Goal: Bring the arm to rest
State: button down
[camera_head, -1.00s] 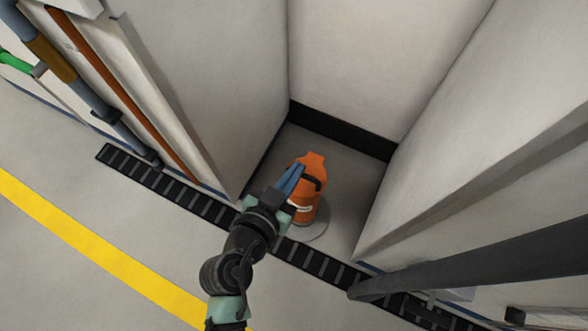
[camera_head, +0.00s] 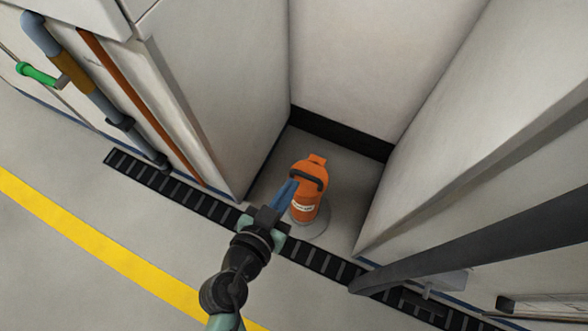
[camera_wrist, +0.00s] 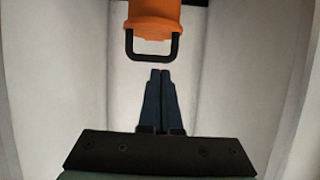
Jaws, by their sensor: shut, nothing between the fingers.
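My gripper (camera_head: 291,184) is shut and empty, its blue fingers pressed together. In the head view its tips overlap the left edge of an orange bottle-like container (camera_head: 304,207) with a black handle and a pale label. The container stands upright on a round grey base in a recess. In the wrist view my shut fingers (camera_wrist: 160,75) point toward the black handle (camera_wrist: 152,50) of the orange container (camera_wrist: 154,14), with a gap between the tips and the handle.
Pale walls enclose the recess on three sides. A dark slotted floor drain (camera_head: 185,188) runs across its front. Pipes (camera_head: 90,90) line the wall at left. A dark bar (camera_head: 480,250) crosses at lower right. The floor with the yellow stripe (camera_head: 90,245) is clear.

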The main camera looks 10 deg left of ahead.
jog(key=s+a+f, duration=0.1)
jog(key=s+f, duration=0.1)
jog(key=s, duration=0.2)
jog(key=w+d+r+t+p, duration=0.25)
jog(key=w+r, duration=0.35)
jog(key=r, duration=0.7)
jog(key=w+d+r+t+p, duration=0.1)
jog(key=w+r+t+p, duration=0.15)
jog(key=w+r, duration=0.75)
jog(key=w+d+r+t+p, duration=0.1)
jog(key=w+d+r+p, duration=0.15)
jog(key=r, duration=1.45)
jog(key=s+r+n+t+y+p, duration=0.1)
jog(key=s+r+t+p, duration=0.25)
jog(key=r, duration=0.95)
jog(key=s+r+n+t+y+p, duration=0.25)
jog(key=s+r, duration=0.25)
jog(key=r, duration=0.9)
jog(key=s+r+t+y+p, duration=0.1)
jog(key=s+r+t+p, duration=0.2)
jog(key=r, duration=1)
notch_tip(320, 180, up, 36)
jog(key=p, duration=3.6)
jog(key=shift+w+a+r, duration=0.15)
jog(key=shift+a+r, duration=0.1)
jog(key=shift+a, duration=0.15)
